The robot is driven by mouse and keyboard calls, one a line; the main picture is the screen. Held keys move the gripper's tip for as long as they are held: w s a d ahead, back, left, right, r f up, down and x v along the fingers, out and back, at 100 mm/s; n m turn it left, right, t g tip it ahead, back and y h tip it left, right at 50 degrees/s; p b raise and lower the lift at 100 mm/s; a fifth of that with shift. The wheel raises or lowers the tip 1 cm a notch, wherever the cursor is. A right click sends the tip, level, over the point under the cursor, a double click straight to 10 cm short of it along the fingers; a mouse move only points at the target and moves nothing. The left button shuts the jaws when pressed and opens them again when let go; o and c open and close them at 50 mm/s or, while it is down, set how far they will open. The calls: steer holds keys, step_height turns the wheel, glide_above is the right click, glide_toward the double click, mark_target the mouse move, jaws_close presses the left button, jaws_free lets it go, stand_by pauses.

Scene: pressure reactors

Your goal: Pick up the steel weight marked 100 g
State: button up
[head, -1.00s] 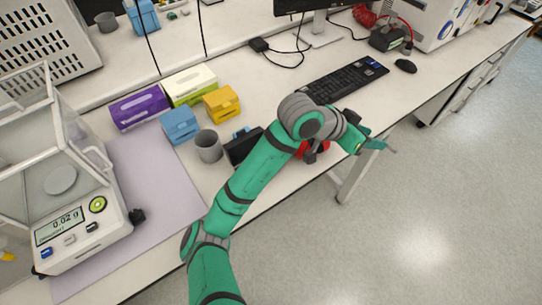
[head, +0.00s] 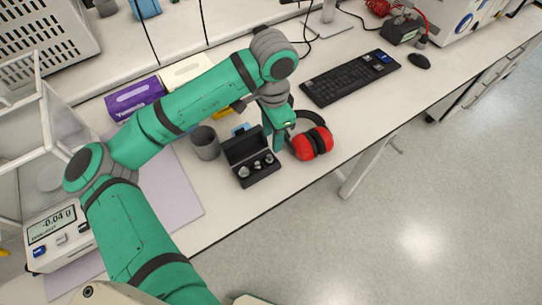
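An open black case (head: 262,176) stands near the bench's front edge, its lid raised at the back. Several silvery steel weights (head: 257,164) sit in it. Their markings are too small to read, so I cannot tell which is the 100 g one. My gripper (head: 277,143) points down just behind and right of the case, between it and the red ear muffs. The gripper looks apart from the weights. Its fingers overlap in this view, so their opening is hidden.
Red ear muffs (head: 312,143) lie close to the right of my gripper. A grey cup (head: 205,143) stands left of the case. A balance (head: 57,226) is at the left. A keyboard (head: 349,77) and mouse (head: 420,61) lie farther right. The bench's front edge is near.

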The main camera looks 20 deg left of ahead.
mark_target(270, 155)
steer(key=shift+s+f, duration=0.2)
steer(key=shift+f, duration=0.95)
steer(key=shift+s+a+f, duration=0.1)
steer(key=shift+a+f, duration=0.05)
steer(key=shift+f, duration=0.3)
steer(key=shift+s+a+f, duration=0.1)
steer(key=shift+a+f, duration=0.05)
steer(key=shift+f, duration=0.25)
step_height(270, 155, down, 4)
steer(key=shift+f, duration=0.15)
steer(key=shift+w+d, duration=0.1)
jaws_close()
